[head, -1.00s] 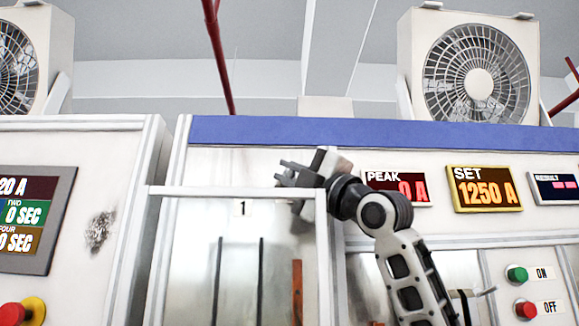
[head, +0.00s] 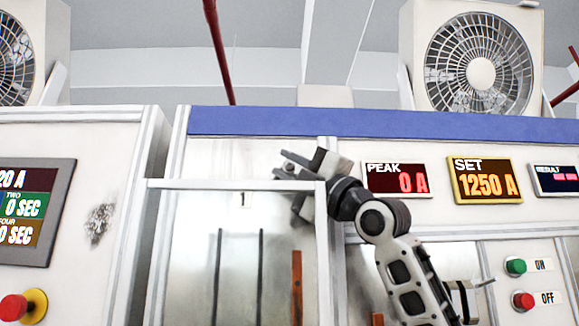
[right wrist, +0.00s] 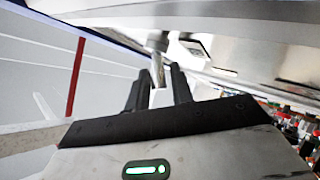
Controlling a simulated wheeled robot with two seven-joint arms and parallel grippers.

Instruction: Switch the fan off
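A white box fan (head: 478,70) with a round grille stands on top of the cabinet at the upper right. A second fan (head: 14,60) is cut off at the left edge. A green ON button (head: 515,266) and a red OFF button (head: 523,300) sit on the panel at the lower right. My right gripper (head: 284,168) is in front of the cabinet's upper part, left of the PEAK display and away from these buttons. In the right wrist view its dark fingers (right wrist: 158,88) are apart. A pale metal rod-like part (right wrist: 158,66) shows between or beyond them; contact is unclear. My left gripper is out of view.
A red button on a yellow base (head: 22,307) is on the left cabinet. Several blurred coloured items (right wrist: 298,130) show at the wrist view's right.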

